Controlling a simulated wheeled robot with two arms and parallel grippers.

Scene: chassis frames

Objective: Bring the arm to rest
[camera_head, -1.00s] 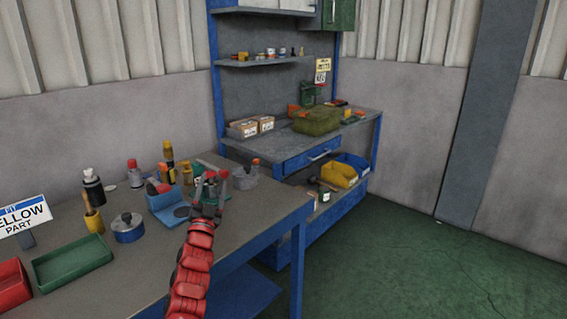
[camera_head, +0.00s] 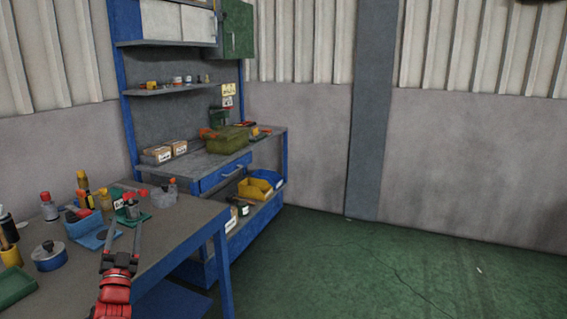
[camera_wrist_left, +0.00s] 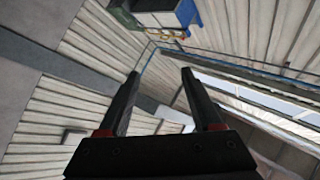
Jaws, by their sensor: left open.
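My left arm is red and comes in at the bottom left of the head view. Its left gripper (camera_head: 123,232) is in front of the near table's edge, with its two dark fingers apart and pointing up. In the left wrist view the gripper (camera_wrist_left: 160,85) shows its two black fingers spread, with nothing between them. My right gripper is not in view.
The near table (camera_head: 160,238) holds a blue tin (camera_head: 49,256), a blue bin (camera_head: 82,224), bottles and small tools. A blue workbench (camera_head: 205,165) with a green box (camera_head: 227,139) stands behind it. The green floor (camera_head: 380,270) at right is clear.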

